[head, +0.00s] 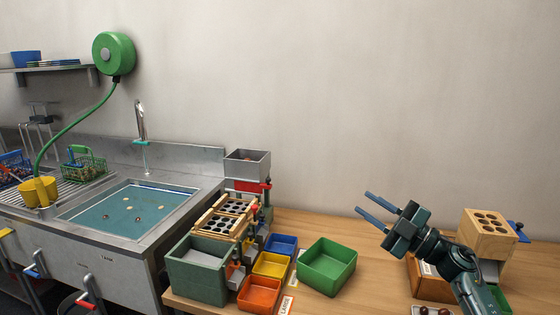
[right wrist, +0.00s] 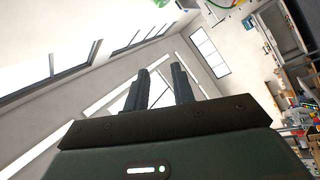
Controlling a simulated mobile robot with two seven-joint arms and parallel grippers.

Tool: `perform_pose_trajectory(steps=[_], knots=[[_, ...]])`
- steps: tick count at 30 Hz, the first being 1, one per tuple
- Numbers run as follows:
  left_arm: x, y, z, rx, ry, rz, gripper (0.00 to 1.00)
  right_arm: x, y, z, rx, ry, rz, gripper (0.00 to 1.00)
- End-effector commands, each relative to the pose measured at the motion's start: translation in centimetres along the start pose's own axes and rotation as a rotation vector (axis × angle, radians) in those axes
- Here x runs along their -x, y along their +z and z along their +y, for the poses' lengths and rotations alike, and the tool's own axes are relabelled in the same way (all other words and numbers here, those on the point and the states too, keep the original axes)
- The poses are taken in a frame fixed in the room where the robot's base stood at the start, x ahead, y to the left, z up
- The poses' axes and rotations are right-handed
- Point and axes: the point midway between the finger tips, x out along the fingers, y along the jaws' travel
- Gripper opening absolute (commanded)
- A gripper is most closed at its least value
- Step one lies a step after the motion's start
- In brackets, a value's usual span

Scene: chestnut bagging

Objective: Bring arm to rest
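My right gripper (head: 369,205) is raised above the right part of the wooden table (head: 388,265). Its two blue fingers are apart with nothing between them and point up and to the left. In the right wrist view the gripper (right wrist: 158,88) also shows two separate fingers with empty space between them, against the wall and windows. My left gripper is in neither view.
A green bin (head: 327,268) stands left of my right gripper, beside blue (head: 281,244), yellow (head: 272,266) and orange (head: 259,294) bins and a sorting rack (head: 230,215). A wooden block with holes (head: 488,235) stands behind my right arm. A sink (head: 130,208) is at left.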

Motion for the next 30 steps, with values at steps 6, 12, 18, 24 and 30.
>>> perform_pose_trajectory(steps=[6,12,18,24,30], knots=[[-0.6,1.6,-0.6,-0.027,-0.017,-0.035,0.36,3.2,5.8,8.8,-0.083,0.502,-0.300,0.25],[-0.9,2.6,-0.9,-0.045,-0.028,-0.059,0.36,7.1,11.6,9.2,-0.245,0.644,-0.620,0.25],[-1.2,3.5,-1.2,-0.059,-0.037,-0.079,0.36,9.7,15.4,5.9,-0.422,0.604,-0.880,0.25],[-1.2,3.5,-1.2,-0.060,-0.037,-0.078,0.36,11.6,15.2,-3.4,-0.487,0.501,-0.930,0.25],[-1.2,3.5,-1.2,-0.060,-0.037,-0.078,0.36,14.5,12.7,-14.2,-0.578,0.390,-0.972,0.25]])
